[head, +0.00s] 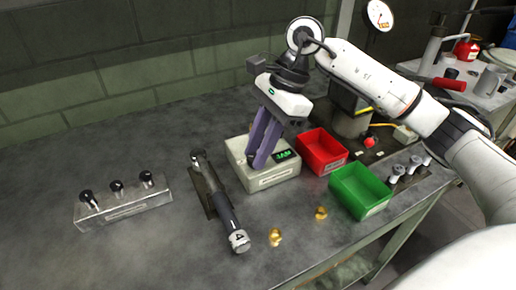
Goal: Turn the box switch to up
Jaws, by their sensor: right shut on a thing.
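A cream box (268,181) with a lit green display (285,155) sits near the middle of the bench. My right gripper (259,163) reaches down from above, and its purple fingers end at the top of this box, left of the display. The fingers are shut on a small part there, which seems to be the box switch. The fingers hide the switch, so its position cannot be told. My left gripper is not in view.
A red bin (321,168) and a green bin (376,207) stand right of the box. A dark tool (221,200) lies left of it. Brass pieces (275,237) lie in front. A grey block (120,208) with black-topped pins stands at the left.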

